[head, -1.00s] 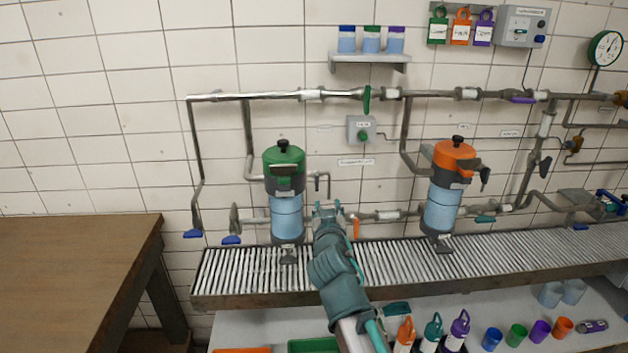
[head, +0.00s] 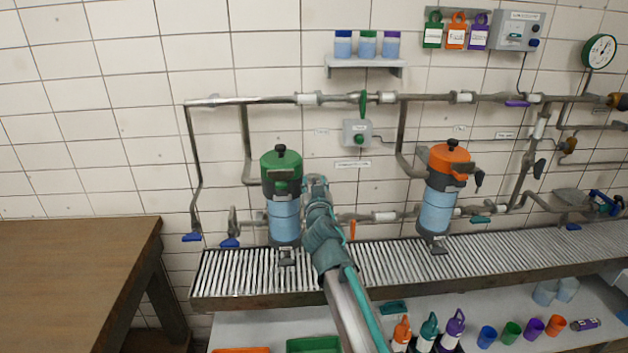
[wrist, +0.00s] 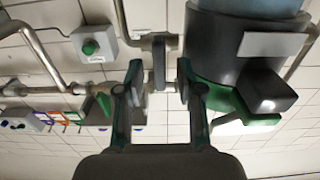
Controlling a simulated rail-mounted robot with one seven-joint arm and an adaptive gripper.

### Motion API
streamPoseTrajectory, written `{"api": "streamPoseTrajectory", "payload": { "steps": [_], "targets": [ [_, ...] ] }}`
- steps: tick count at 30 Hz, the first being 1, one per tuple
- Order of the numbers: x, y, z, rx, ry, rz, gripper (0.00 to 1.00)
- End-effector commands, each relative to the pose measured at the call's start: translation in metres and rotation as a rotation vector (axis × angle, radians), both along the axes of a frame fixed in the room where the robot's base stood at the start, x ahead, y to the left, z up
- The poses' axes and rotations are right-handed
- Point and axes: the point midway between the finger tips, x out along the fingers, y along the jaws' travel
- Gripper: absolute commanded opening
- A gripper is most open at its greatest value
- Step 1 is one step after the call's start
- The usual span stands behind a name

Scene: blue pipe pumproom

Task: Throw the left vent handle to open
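The left filter vessel (head: 283,205) has a green lid and a blue body. In the head view my gripper (head: 316,182) is just right of its lid and covers the small vent fitting there. In the wrist view, the grey T-shaped vent handle (wrist: 158,62) lies between the two fingers of my gripper (wrist: 160,78). The fingers are spread, with visible gaps on both sides of the handle. The right fingertip is close to the vessel (wrist: 235,65); I cannot tell whether it touches.
A grey box with a green button (head: 357,133) is on the wall right of my gripper. The orange-lidded vessel (head: 440,195) stands further right. Pipes (head: 270,100) run above, and the slatted rack (head: 240,275) lies below. A wooden table (head: 75,270) is at left.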

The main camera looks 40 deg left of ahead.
Motion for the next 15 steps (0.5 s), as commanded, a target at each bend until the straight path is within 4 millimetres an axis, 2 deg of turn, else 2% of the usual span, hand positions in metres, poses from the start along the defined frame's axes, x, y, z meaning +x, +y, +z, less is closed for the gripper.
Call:
{"api": "streamPoseTrajectory", "payload": {
  "steps": [12,15],
  "targets": [
    [0.0060,0.0058,-0.0007,0.001,0.001,0.001,0.36],
    [0.0059,0.0057,-0.0007,0.001,0.001,0.000,0.21]
  ]
}}
